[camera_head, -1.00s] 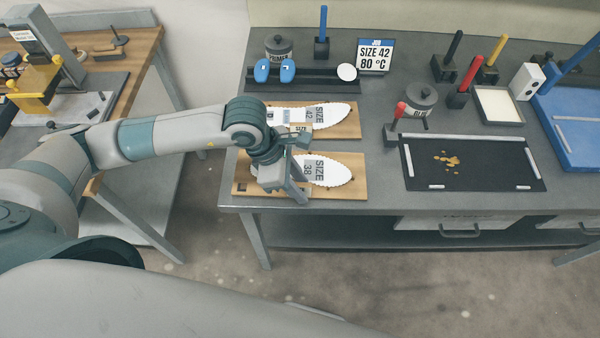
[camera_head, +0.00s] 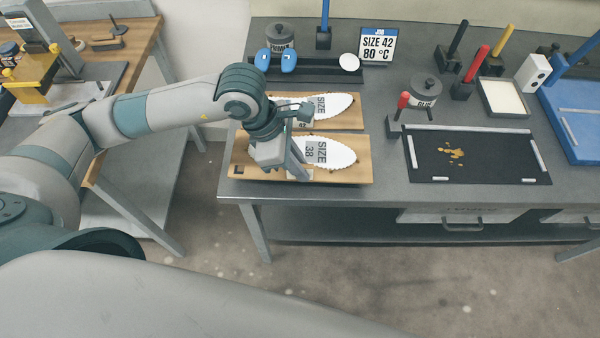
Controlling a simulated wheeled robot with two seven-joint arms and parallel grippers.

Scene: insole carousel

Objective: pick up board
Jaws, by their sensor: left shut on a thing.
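The near wooden board (camera_head: 352,174) carries a white insole (camera_head: 340,152) marked SIZE 38. My left gripper (camera_head: 298,172) is shut on this board, reaching down over its left half and hiding part of the board and insole. The board appears slightly raised above the grey table. A second wooden board (camera_head: 356,121) with a white insole (camera_head: 338,105) marked SIZE 42 lies just behind it, its left part hidden by my arm. My right gripper is out of view.
A dark rack (camera_head: 320,72) with blue items stands behind the boards. A black mat (camera_head: 490,155) with bars along its edges, a glue pot (camera_head: 426,90) and a white tray (camera_head: 503,97) are to the right.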

